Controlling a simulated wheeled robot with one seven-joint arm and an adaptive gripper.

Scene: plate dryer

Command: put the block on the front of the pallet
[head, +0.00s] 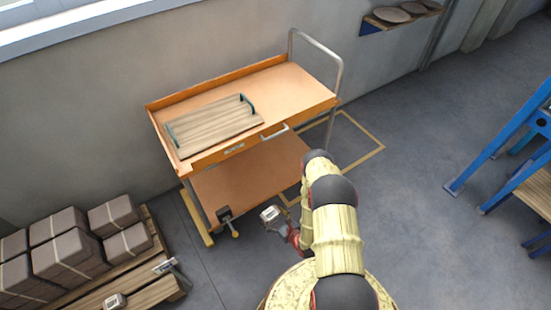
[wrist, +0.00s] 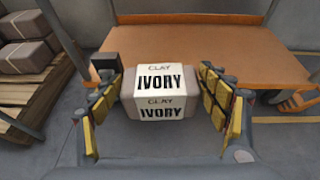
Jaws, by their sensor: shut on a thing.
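The block is a pale grey-brown clay brick with a white wrapper reading "CLAY IVORY" (wrist: 160,92). It also shows in the head view (head: 270,213). My gripper (wrist: 160,100) is shut on it, with yellow-padded fingers on its left and right sides. In the head view my gripper (head: 279,222) is partly hidden by my arm and holds the block in front of the cart's lower shelf. The wooden pallet (head: 152,290) is at the lower left, with its slats partly bare on the near right side. It also shows at the left of the wrist view (wrist: 38,95).
Several strapped brown blocks (head: 68,255) are stacked on the pallet. A small sign (head: 172,267) and another pale block (head: 115,301) are at its near side. An orange cart (head: 290,85) with a wooden board (head: 215,122) stands behind. Grey floor lies between pallet and gripper.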

